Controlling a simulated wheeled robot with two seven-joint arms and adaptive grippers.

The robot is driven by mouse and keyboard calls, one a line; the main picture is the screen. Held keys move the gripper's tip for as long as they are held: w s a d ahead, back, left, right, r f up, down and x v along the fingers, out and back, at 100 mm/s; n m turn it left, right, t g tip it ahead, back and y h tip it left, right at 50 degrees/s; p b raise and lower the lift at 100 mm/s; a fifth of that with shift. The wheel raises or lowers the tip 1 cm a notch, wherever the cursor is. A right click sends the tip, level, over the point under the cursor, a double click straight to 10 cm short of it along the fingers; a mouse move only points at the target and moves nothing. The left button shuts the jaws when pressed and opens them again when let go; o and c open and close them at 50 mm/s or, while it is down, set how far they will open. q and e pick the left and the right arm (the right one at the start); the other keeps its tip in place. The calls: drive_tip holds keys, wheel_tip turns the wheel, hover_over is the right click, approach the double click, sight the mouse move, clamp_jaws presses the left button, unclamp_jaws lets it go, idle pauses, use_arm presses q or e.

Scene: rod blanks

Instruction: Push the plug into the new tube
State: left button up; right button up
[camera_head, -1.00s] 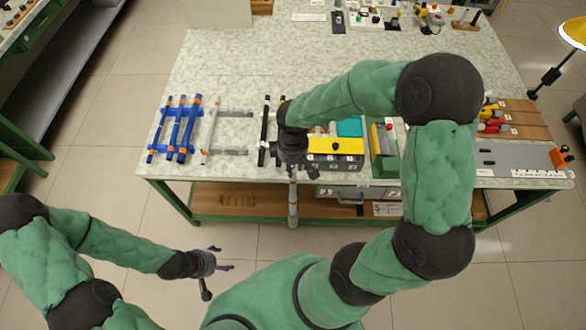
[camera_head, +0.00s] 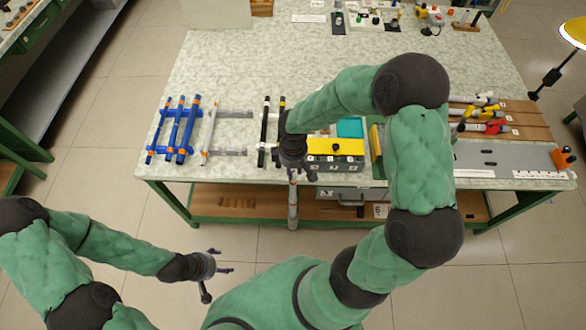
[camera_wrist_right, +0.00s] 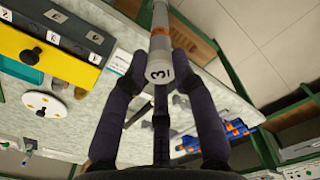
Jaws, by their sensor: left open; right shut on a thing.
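My right gripper (camera_head: 297,174) is shut on a grey tube (camera_head: 293,205) at the front edge of the bench. The tube hangs below the fingers, beyond the bench edge. In the right wrist view, the tube (camera_wrist_right: 160,48) lies between the fingers of my right gripper (camera_wrist_right: 166,75). It has an orange band and a pale end marked 3 towards the palm. I cannot tell whether a plug sits in it. My left gripper (camera_head: 221,262) is open and empty, low at the left, well away from the bench and tube.
Blue rods (camera_head: 178,130) lie on a rack at the left. A grey mat (camera_head: 510,158) with small black pieces lies at the right. The bench middle (camera_head: 250,65) is clear.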

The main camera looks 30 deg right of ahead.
drive_tip(key=o, duration=0.9)
drive_tip(key=shift+r+p, duration=0.3)
drive_tip(key=shift+r, duration=0.05)
wheel_tip(320, 180, up, 11)
drive_tip(key=p, duration=0.2)
drive_tip(key=s+a+f+m+y, duration=0.1)
drive_tip(key=s+a+f+m, duration=0.2)
drive_tip(key=a+f, duration=0.2)
drive_tip(key=s+a+f+m+y, duration=0.1)
drive_tip(key=s+a+f+m, duration=0.2)
drive_tip(key=f, duration=0.9)
drive_tip(key=s+a+f+m+y, duration=0.2)
drive_tip(key=s+a+f, duration=0.3)
drive_tip(key=f, duration=0.3)
drive_tip(key=shift+s+a+f+m, duration=0.15)
drive_tip(key=shift+a+f+m, duration=0.1)
drive_tip(key=shift+a+m, duration=0.65)
